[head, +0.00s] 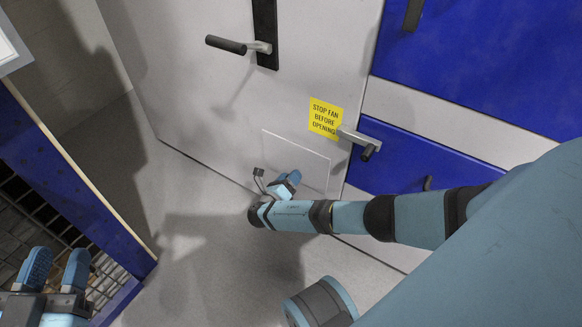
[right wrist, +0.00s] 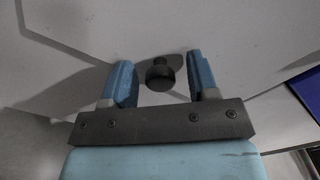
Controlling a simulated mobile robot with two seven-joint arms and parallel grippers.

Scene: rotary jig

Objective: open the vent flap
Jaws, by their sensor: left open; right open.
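The vent flap (head: 301,152) is a pale rectangular panel low on the light cabinet door, and it looks closed. My right gripper (head: 290,180) is in front of its lower part. In the right wrist view a dark round knob (right wrist: 160,76) stands on a pale panel between the two open fingers, with a gap on each side. In the head view the knob is hidden by the gripper. My left gripper (head: 56,268) is open and empty at the lower left, far from the flap.
A yellow sign (head: 325,118) reads "STOP FAN BEFORE OPENING". A lever handle (head: 360,142) juts out beside it, above my right arm. A black door handle (head: 238,46) is higher up. A blue-sided rack (head: 75,180) stands left. The floor (head: 210,225) between is clear.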

